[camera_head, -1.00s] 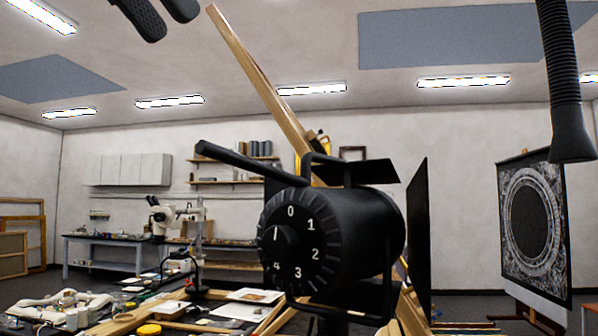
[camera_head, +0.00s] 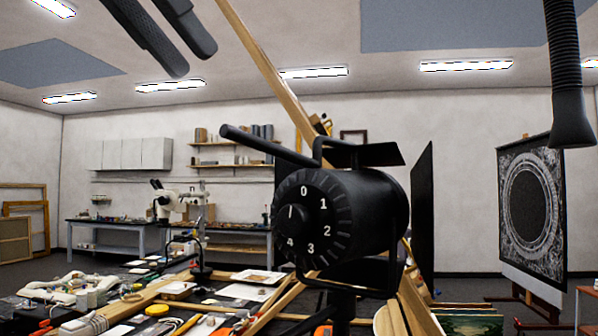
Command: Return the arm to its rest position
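My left gripper (camera_head: 192,58) shows at the top left of the head view as two dark, elongated fingers angled down to the right. A gap shows between the fingertips, and nothing is between them. It is high up in front of the ceiling, apart from the lamp. The rest of the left arm is out of frame. My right gripper is not in view. The black lamp (camera_head: 365,212) with its numbered dial (camera_head: 303,225) stands close in the middle; a black handle bar sticks out to its upper left.
A cluttered worktable (camera_head: 150,310) fills the lower left. A wooden beam (camera_head: 262,62) slants up behind the lamp. A ribbed black hose (camera_head: 565,75) hangs at the right. A dark panel with a ring (camera_head: 530,215) stands right. A microscope (camera_head: 170,200) is on the back bench.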

